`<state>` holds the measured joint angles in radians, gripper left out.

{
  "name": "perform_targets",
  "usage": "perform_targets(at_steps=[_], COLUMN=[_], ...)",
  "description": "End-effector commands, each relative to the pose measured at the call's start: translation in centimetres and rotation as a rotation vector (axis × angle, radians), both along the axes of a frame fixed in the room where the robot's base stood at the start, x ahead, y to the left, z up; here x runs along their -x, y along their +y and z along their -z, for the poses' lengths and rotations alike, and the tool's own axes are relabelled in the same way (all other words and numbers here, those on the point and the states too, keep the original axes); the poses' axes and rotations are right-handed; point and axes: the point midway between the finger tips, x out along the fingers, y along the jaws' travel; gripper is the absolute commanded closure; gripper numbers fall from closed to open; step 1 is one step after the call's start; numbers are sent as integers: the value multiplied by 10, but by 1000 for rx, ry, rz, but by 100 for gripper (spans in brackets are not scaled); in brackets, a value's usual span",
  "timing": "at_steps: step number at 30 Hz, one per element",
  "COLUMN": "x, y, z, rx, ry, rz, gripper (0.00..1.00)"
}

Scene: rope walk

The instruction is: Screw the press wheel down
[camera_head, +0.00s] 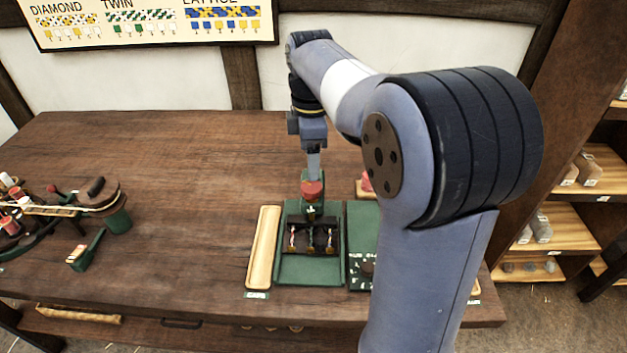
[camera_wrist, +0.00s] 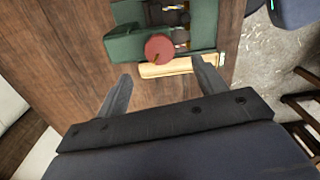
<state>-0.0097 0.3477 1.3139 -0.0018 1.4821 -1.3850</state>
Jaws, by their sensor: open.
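The press wheel (camera_head: 312,188) is a red round knob on top of the green press (camera_head: 311,270) at the table's front. In the wrist view the red wheel (camera_wrist: 159,48) lies just beyond the fingertips, roughly centred between them. My gripper (camera_head: 313,178) points down above the wheel, and in the wrist view its two fingers (camera_wrist: 161,68) are spread wide with nothing between them. The press's dark bar crosses over several thin strands with brass-coloured ends. From the head view I cannot tell the exact gap between fingers and wheel.
A pale wooden tray (camera_head: 263,247) lies left of the press. A green board (camera_head: 360,270) lies to the right, partly hidden by my arm. A round braiding stand (camera_head: 95,195) and spools stand far left. The table's middle left is clear.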

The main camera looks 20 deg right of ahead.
Motion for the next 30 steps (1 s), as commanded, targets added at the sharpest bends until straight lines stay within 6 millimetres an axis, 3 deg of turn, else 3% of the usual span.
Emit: perform_targets(at_steps=[6, 12, 24, 30], x=[0, 0, 0, 0], y=[0, 0, 0, 0], z=[44, 68, 76, 76], rx=[-2, -2, -2, -2], ry=[3, 0, -2, -2], rz=[1, 1, 1, 1], gripper=[34, 34, 34, 50])
